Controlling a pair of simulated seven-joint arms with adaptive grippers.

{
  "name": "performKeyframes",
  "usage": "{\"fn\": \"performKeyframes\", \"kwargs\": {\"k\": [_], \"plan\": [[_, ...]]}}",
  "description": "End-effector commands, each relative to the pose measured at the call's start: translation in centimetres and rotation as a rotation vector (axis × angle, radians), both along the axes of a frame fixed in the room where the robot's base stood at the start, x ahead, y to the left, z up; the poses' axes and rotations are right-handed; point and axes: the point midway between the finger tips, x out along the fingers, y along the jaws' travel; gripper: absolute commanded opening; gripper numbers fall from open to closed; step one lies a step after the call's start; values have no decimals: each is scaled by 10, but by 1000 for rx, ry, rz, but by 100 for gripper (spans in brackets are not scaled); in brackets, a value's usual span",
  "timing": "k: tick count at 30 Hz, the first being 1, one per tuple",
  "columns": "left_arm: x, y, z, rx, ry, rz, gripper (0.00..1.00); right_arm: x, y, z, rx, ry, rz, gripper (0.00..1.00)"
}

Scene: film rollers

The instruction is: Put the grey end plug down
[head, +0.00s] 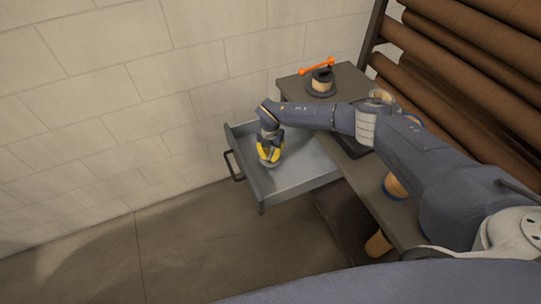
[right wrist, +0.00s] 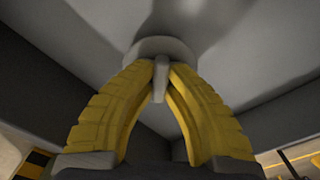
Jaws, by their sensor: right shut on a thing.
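My right gripper (head: 268,155) points down inside the open grey drawer (head: 302,168). Its yellow fingers are shut on the grey end plug (right wrist: 160,47). In the right wrist view the fingertips pinch the plug's short stem, and its round disc lies beyond them, close to the drawer's grey floor. I cannot tell whether the disc touches the floor. In the head view the plug is mostly hidden by the fingers. My left gripper is not in view.
The drawer has low walls and a dark handle (head: 234,166). On the cabinet top stand a dark round piece with a tan band (head: 322,83) and an orange-ended tool (head: 317,67). Brown rollers (head: 455,70) fill a rack at right. Most of the drawer floor is bare.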

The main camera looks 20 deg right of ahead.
Motion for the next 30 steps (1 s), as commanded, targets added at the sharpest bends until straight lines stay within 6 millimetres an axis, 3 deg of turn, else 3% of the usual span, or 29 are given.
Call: {"fn": "performKeyframes", "kwargs": {"k": [6, 7, 12, 22, 30], "plan": [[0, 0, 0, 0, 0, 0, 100, 0, 0, -3, 0, 0, 0, 0], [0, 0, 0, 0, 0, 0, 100, 0, 0, -3, 0, 0, 0, 14], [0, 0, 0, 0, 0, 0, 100, 0, 0, -3, 0, 0, 0, 32], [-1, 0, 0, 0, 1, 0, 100, 0, 0, 3, -1, -1, 0, 32], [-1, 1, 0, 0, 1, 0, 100, 1, 0, 42, 0, -3, 1, 32]]}}
